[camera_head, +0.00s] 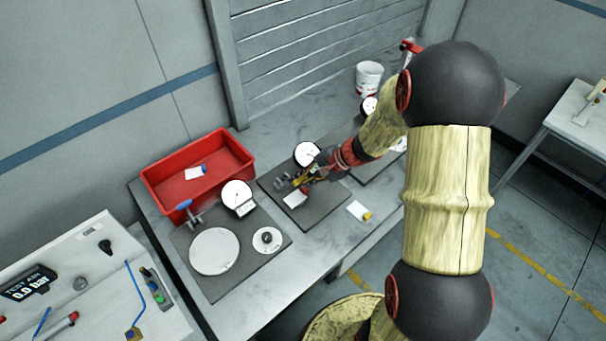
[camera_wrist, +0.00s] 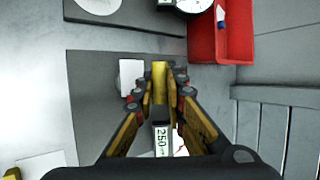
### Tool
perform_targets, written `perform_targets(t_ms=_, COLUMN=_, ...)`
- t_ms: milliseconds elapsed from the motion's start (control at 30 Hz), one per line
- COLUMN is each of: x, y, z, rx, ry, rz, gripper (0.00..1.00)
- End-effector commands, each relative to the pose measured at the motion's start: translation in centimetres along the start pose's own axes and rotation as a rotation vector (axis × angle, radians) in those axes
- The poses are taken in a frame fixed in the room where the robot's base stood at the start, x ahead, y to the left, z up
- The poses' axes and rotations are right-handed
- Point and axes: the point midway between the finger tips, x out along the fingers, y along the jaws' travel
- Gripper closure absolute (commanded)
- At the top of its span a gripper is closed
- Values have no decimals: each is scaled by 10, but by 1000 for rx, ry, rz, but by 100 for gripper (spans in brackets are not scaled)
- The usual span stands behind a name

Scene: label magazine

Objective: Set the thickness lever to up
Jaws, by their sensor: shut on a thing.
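My gripper (camera_head: 300,181) is over the middle dark plate (camera_head: 322,214) in the head view. In the wrist view, my gripper (camera_wrist: 160,90) is shut on an upright-looking yellow bar (camera_wrist: 159,76), which appears to be the thickness lever's handle. A small display reading 250 (camera_wrist: 162,141) sits between the fingers, nearer my wrist. A white dial (camera_head: 306,153) stands behind the gripper at the plate's back. A white square pad (camera_head: 295,200) lies on the plate; it also shows left of the fingers in the wrist view (camera_wrist: 131,78). The lever's base is hidden by my gripper.
A red bin (camera_head: 165,190) stands at the back left. A white cup (camera_head: 368,77) stands behind. My arm hides much of the right station.

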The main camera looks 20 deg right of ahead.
Motion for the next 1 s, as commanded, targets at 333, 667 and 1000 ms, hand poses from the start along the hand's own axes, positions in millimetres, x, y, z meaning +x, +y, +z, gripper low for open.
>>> perform_targets(t_ms=333, x=-8, y=-30, z=4, rx=68, ry=-3, rz=177, gripper=100)
perform_targets(t_ms=667, x=-4, y=-52, z=2, rx=137, ry=-2, rz=343, gripper=100)
perform_targets(t_ms=1000, x=5, y=-73, z=-2, rx=210, ry=-1, rz=521, gripper=100)
